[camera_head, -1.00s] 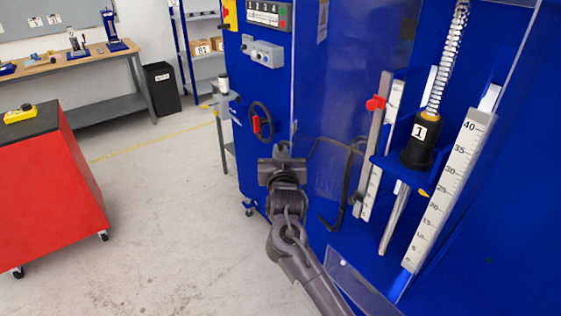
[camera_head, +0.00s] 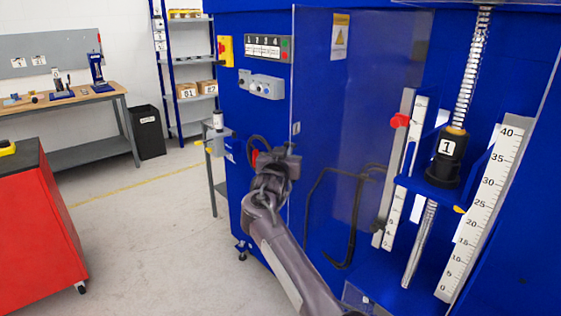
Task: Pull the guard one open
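The blue machine has a clear guard panel (camera_head: 350,110) with a warning sticker near its top. Its left edge runs upright just right of the control buttons. A bent black bar (camera_head: 350,215) shows at the panel's lower part. I cannot tell how far the guard stands open. My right gripper (camera_head: 282,160) is in front of the machine by the panel's left edge, overlapping the handwheel (camera_head: 255,150). Its fingers are mostly hidden by its own body, so I cannot tell whether it is open or holds anything. My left gripper is not in view.
A red cabinet (camera_head: 40,235) stands at left. Behind are a workbench (camera_head: 95,100), bin (camera_head: 148,130) and shelf (camera_head: 180,60). Open floor lies between.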

